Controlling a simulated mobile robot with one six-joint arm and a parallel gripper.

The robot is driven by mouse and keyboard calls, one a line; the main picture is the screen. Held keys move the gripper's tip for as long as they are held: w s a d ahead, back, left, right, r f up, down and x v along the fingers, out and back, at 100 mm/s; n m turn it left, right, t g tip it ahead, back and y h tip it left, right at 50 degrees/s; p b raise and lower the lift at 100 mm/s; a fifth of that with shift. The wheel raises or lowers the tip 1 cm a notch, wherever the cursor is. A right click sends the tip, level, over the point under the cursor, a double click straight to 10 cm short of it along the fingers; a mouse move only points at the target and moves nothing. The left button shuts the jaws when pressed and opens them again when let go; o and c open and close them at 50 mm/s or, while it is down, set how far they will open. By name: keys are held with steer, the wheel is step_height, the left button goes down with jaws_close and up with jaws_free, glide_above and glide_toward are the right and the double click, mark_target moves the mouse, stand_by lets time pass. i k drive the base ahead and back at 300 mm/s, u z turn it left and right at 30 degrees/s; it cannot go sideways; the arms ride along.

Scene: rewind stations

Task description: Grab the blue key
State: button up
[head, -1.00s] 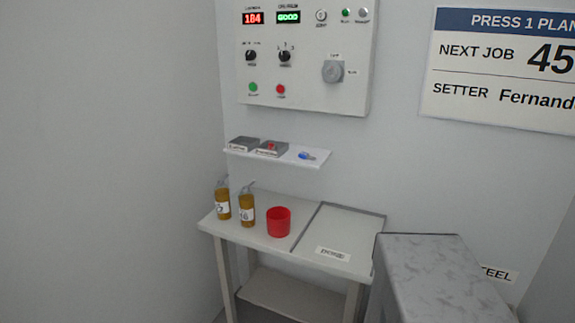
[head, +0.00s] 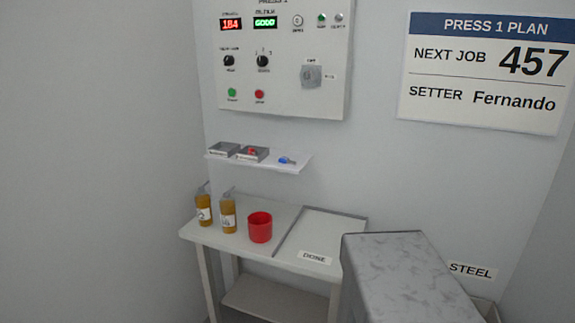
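The blue key (head: 287,160) lies on the right part of a small white wall shelf (head: 262,167). To its left on the shelf are two small grey trays; the nearer one (head: 253,154) has something red in it. The key is small and its details are hard to make out. My gripper is not in view.
Below the shelf is a table (head: 290,240) with two amber bottles (head: 228,214), a red cup (head: 260,228) and an area labelled DONE. A grey marbled block (head: 410,270) stands at the right front. A control panel (head: 285,70) hangs above the shelf.

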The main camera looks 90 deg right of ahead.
mark_target(285, 161)
steer(key=u, duration=0.55)
steer(key=k, duration=1)
steer(key=z, duration=1.35)
steer(key=i, duration=1)
